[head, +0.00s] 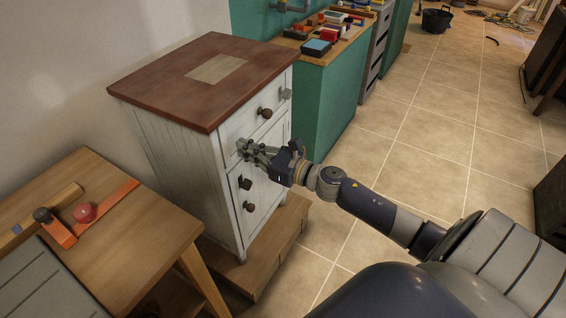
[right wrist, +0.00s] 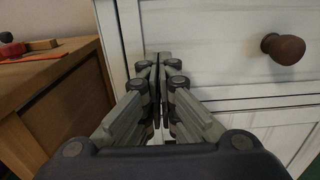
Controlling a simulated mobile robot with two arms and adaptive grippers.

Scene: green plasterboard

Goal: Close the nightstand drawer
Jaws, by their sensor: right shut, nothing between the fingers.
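The white nightstand (head: 180,150) has a red-brown top and stands against the wall. Its upper drawer front (head: 237,128) has a round brown knob (head: 264,112), which also shows at the upper right of the right wrist view (right wrist: 283,48). The drawer front looks flush or nearly flush with the cabinet; a small gap cannot be ruled out. My right gripper (head: 243,148) is shut and empty, its tips at the drawer front's lower left, close to or touching it; contact is unclear. In the right wrist view the fingertips (right wrist: 158,60) are together. My left gripper is not in view.
A wooden step (head: 262,262) lies under the nightstand. A green cabinet (head: 330,100) holding small items stands behind.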

